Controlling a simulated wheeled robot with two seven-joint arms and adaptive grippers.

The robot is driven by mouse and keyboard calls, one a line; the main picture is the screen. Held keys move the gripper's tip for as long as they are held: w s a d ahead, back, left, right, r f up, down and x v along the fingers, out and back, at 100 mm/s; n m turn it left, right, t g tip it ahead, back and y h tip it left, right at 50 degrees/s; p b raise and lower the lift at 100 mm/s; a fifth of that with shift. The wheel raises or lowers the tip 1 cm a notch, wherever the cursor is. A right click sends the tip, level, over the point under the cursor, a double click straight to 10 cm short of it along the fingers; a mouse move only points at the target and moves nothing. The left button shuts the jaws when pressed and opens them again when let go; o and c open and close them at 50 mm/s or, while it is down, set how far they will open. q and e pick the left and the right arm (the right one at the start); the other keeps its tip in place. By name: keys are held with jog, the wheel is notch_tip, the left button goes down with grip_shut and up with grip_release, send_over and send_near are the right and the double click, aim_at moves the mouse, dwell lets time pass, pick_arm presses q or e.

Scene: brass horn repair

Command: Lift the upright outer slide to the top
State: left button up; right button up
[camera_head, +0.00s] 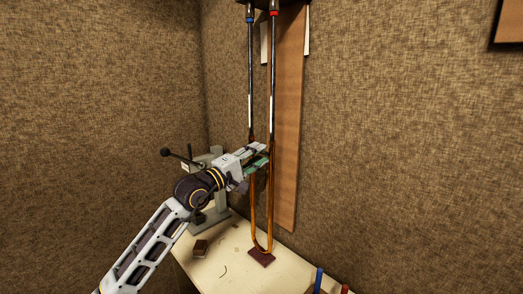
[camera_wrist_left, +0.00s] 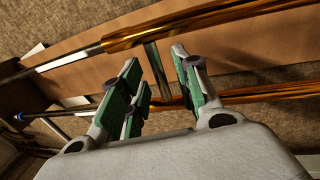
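The brass outer slide (camera_head: 253,208) stands upright, its U-shaped bow low over a small dark red pad (camera_head: 262,258) on the bench. Dark inner tubes (camera_head: 250,75) with pale lower ends run up from it to blue and red marks at the top. My left gripper (camera_head: 262,156) is at the slide's upper end, level with its brace. In the left wrist view, the gripper's green-padded fingers (camera_wrist_left: 160,88) are apart, with the short cross brace (camera_wrist_left: 157,68) between them and gaps on both sides. Contact with the brace cannot be told. My right gripper is not in view.
A tall brown board (camera_head: 288,130) stands on the wall behind the slide. A grey stand with a black-knobbed lever (camera_head: 215,190) is left of it, behind my arm. A brown block (camera_head: 200,247) lies on the pale bench (camera_head: 225,272); a blue cylinder (camera_head: 318,280) stands at the front.

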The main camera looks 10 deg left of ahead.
pick_arm(q)
jog(key=shift+x, duration=1.2)
grip_shut()
